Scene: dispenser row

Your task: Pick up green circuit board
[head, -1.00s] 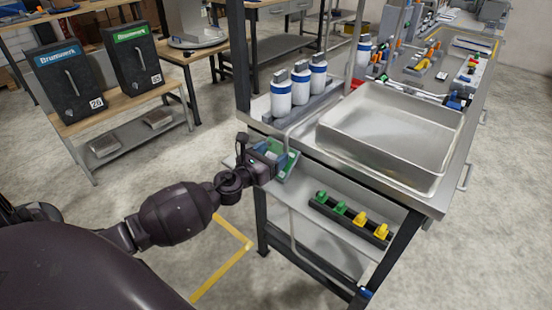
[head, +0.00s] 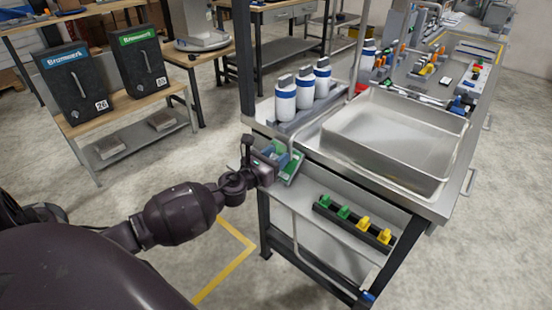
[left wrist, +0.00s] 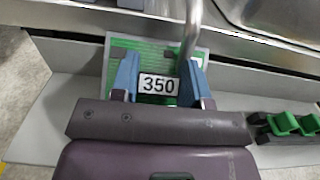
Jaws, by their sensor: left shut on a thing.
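The green circuit board (head: 291,168) is at the near left corner of the steel bench, by the lower shelf. My left gripper (head: 279,158) is shut on the board. In the left wrist view its two blue fingers (left wrist: 157,80) lie at either side of the label. A grey pipe crosses the view just in front of the board's upper right part. My right gripper is not in view.
A steel tray (head: 385,150) sits on the bench, with white-and-blue bottles (head: 285,100) behind. The lower shelf (head: 310,225) holds a black rail (head: 355,228) with green and yellow clips. Open floor lies left of the bench.

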